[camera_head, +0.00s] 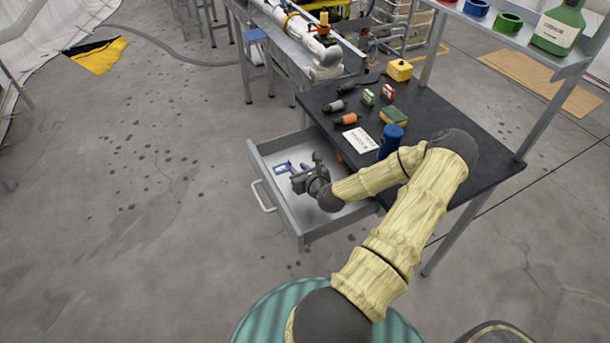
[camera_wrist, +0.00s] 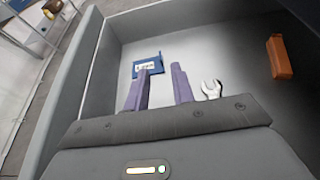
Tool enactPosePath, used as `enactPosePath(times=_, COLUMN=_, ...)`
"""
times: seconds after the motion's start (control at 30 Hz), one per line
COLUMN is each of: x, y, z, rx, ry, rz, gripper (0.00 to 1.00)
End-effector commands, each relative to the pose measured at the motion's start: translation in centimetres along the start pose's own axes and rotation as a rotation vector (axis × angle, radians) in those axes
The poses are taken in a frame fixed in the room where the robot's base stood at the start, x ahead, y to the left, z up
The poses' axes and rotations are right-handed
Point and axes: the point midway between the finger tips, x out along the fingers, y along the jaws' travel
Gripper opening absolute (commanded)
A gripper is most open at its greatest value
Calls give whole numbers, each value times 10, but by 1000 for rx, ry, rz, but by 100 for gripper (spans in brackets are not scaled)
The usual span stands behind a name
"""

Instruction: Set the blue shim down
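The blue shim (camera_wrist: 149,60), a small blue piece with a pale marked face, appears to lie on the floor of the open drawer (camera_head: 273,217). It also shows in the head view (camera_head: 282,168). My gripper (camera_wrist: 161,70) is inside the drawer, with its two purple fingers spread apart and bare drawer floor showing between them. The left fingertip overlaps the near edge of the shim in the wrist view; I cannot tell whether they touch. My gripper also shows in the head view (camera_head: 298,167), beside the shim.
A wrench (camera_wrist: 211,89) lies right of my fingers in the drawer, and an orange object (camera_wrist: 279,57) is farther right. Drawer walls surround my gripper. On the dark table (camera_head: 455,120) above are a blue can (camera_head: 391,139), a white card (camera_head: 362,139) and several small items.

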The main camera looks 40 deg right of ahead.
Motion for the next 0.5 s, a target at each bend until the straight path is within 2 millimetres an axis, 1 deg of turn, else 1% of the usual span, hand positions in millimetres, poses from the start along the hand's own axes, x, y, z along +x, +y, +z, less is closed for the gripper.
enactPosePath(times=0.03, x=-10, y=0, z=0, rx=2, ry=0, rz=-2, gripper=25)
enactPosePath(times=0.1, x=-23, y=0, z=0, rx=1, ry=0, rz=-1, gripper=25)
enactPosePath(times=0.2, x=-36, y=-1, z=0, rx=1, ry=0, rz=-1, gripper=25)
enactPosePath(times=0.33, x=-44, y=0, z=0, rx=0, ry=-1, rz=0, gripper=25)
enactPosePath(times=0.5, x=-44, y=0, z=0, rx=0, ry=-1, rz=-1, gripper=25)
